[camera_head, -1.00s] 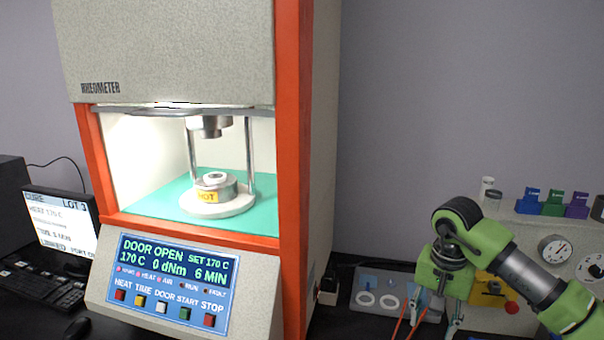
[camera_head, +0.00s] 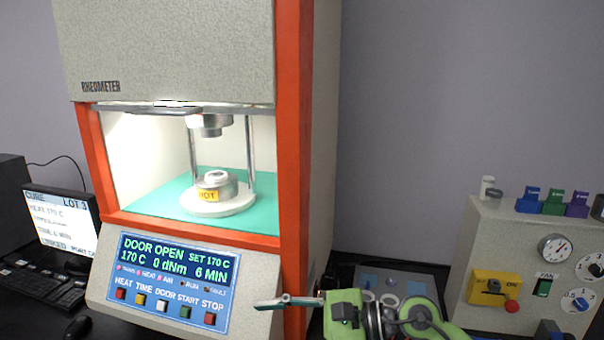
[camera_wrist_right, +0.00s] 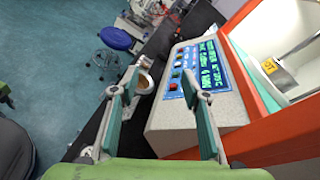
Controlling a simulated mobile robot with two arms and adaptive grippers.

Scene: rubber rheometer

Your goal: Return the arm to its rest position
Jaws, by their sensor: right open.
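My right gripper (camera_head: 262,303) is in front of the rheometer's lower right side in the head view, pointing left beside the control panel (camera_head: 170,283). In the right wrist view its two fingers (camera_wrist_right: 160,80) are spread wide with nothing between them. My right arm comes in from the bottom edge. The rheometer (camera_head: 180,50) has its door open, and its panel reads DOOR OPEN, 170 C. A small pale round piece (camera_head: 215,175) sits on the lower die marked HOT (camera_head: 208,195). My left gripper is not in view.
A grey tray (camera_head: 430,274) with round recesses lies behind my right arm. A box with gauges and knobs (camera_head: 525,250) stands at the right. A monitor (camera_head: 60,220) and keyboard (camera_head: 45,287) are at the left. A dark cup-like ring (camera_wrist_right: 143,82) shows beyond the fingers in the wrist view.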

